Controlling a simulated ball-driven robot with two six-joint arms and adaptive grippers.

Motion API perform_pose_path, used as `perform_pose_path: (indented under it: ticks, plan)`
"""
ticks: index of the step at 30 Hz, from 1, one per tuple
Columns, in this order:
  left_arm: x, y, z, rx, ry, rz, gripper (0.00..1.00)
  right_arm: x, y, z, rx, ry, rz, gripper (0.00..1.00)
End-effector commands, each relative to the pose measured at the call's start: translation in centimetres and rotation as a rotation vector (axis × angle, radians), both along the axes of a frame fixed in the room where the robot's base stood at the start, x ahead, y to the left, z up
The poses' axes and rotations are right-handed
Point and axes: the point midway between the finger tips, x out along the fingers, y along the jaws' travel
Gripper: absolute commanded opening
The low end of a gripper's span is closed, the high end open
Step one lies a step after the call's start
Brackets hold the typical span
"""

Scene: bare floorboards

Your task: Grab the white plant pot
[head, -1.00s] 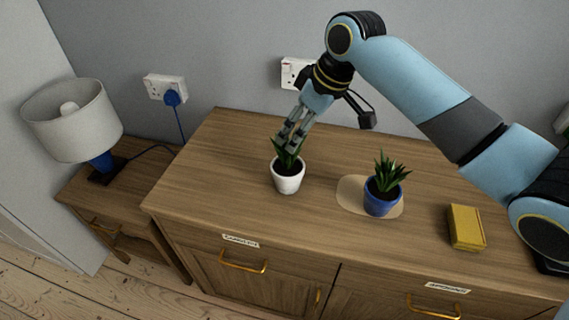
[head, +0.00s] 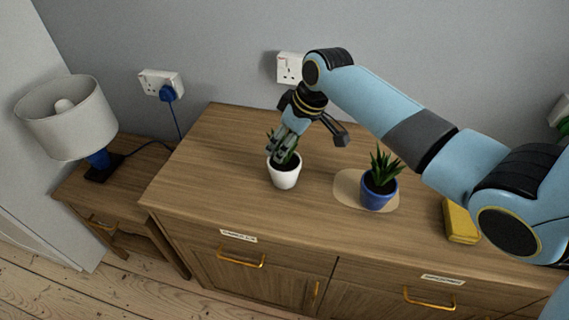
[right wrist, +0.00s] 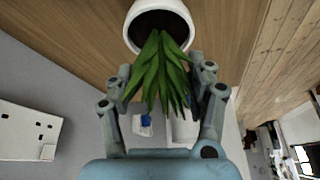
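The white plant pot (head: 285,177) stands upright on the wooden sideboard, with a spiky green plant in it. In the right wrist view the pot (right wrist: 160,22) is at the top, its dark soil showing. My right gripper (head: 285,156) is just above the pot, around the plant's leaves. In the right wrist view the right gripper (right wrist: 166,88) has its fingers apart, one on each side of the leaves, short of the pot's rim. My left gripper is not in view.
A blue pot (head: 379,193) with a similar plant stands on a pale round mat (head: 347,189) to the right. A yellow box (head: 459,222) is farther right, partly behind my arm. A lamp (head: 66,122) stands on a lower table at left. The wall is close behind.

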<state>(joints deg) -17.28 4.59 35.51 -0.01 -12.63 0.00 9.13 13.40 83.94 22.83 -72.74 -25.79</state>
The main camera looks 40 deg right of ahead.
Motion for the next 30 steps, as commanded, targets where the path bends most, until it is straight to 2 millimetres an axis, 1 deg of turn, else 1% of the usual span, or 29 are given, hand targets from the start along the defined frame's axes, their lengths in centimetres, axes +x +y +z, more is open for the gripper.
perform_pose_path:
  ticks: [1,9,12,23,26,30]
  plan:
    - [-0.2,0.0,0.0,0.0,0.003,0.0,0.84,0.0,0.0,0.0,0.0,0.0,0.0,0.47]
    - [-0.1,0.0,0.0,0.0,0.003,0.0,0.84,0.0,0.0,0.0,0.0,0.0,0.0,0.11]
    - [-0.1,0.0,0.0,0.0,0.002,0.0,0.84,0.0,0.0,0.0,0.0,0.0,0.0,0.0]
    - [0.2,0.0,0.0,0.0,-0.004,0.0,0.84,0.1,0.0,0.2,0.0,-0.002,0.0,0.0]
    - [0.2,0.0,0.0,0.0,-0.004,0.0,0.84,0.1,0.0,0.6,0.0,-0.003,0.0,0.0]
    - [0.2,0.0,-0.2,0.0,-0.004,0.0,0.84,0.1,-0.1,2.0,-0.001,-0.005,0.0,0.0]
